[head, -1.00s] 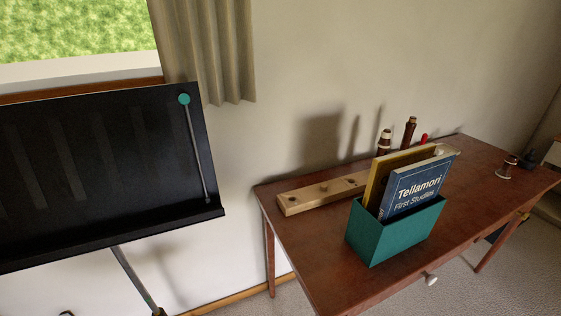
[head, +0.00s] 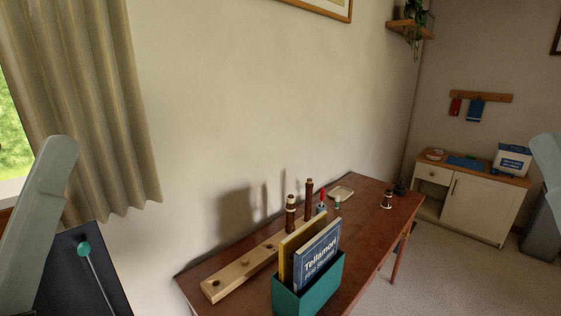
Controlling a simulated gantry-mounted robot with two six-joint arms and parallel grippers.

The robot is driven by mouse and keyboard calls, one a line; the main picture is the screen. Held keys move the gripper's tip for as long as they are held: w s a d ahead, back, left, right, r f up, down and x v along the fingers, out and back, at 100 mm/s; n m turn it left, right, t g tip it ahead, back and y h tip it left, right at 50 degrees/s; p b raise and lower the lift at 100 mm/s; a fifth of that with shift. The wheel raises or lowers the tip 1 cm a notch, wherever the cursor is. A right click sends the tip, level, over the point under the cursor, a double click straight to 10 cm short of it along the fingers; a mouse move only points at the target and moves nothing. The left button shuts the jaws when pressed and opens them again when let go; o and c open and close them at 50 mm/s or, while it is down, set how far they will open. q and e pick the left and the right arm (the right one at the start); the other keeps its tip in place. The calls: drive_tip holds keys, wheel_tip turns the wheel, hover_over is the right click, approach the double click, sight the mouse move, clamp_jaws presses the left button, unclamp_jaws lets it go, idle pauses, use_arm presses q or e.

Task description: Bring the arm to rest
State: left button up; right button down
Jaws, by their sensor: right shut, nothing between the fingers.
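A pale grey part of my right arm (head: 547,175) stands at the right edge of the head view, cut off by the frame. Its gripper is shut with nothing held, and its fingertips are hard to make out. A pale grey link of my left arm (head: 42,215) rises at the left edge, in front of the curtain and the black music stand (head: 90,280). The left gripper is out of view. Neither visible arm part appears to touch the desk (head: 345,265) or the things on it.
A white cabinet (head: 478,203) stands at the back right.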

wheel_tip(320, 180, up, 38)
drive_tip(key=p, duration=3.7)
